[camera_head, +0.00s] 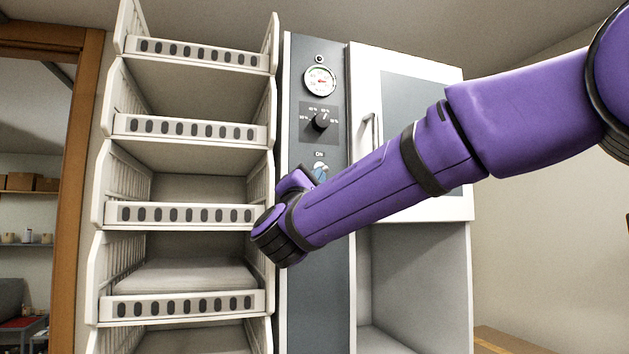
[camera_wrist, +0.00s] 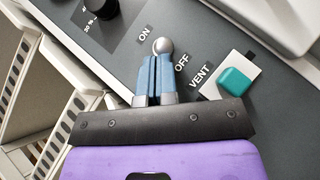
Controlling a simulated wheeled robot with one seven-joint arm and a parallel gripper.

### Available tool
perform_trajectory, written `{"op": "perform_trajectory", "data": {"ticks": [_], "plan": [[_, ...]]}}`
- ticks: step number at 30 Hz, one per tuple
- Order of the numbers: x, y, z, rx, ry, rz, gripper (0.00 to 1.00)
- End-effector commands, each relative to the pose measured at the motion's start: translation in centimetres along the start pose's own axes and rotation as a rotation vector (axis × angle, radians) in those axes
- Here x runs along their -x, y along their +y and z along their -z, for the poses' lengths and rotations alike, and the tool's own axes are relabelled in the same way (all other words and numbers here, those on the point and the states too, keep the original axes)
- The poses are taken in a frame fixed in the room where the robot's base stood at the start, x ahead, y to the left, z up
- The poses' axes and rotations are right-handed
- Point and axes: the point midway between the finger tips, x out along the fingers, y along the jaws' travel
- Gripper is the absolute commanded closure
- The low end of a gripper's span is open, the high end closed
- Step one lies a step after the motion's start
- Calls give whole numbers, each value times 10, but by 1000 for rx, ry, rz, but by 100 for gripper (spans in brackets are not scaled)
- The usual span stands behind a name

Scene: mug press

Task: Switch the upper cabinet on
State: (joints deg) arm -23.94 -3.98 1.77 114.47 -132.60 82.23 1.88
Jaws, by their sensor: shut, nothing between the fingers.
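In the wrist view a switch with a round silver knob (camera_wrist: 163,46) sits on the grey panel between the labels ON and OFF. My gripper (camera_wrist: 155,72) is shut, with its blue fingers together and empty. The fingertips are right at the knob and overlap its lower side; I cannot tell whether they touch. The lever's tilt is hidden. In the head view the upper cabinet (camera_head: 421,100) has a closed white door, right of the control panel (camera_head: 301,85). The ON label shows there, with the switch area just below it, partly covered by my wrist.
A teal button (camera_wrist: 237,80) by the VENT label lies right of my fingers. A black dial (camera_head: 320,121) and a round gauge (camera_head: 319,80) are higher on the panel. White slotted shelves (camera_head: 187,127) stand close on the left. An open bay (camera_head: 415,280) is below the cabinet door.

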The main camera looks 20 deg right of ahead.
Motion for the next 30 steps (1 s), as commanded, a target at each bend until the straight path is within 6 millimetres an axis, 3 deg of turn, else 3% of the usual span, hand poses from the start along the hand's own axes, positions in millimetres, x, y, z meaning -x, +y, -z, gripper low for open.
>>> {"op": "perform_trajectory", "data": {"ticks": [30], "plan": [[-6, 14, -14, 177, 248, 177, 100]]}}
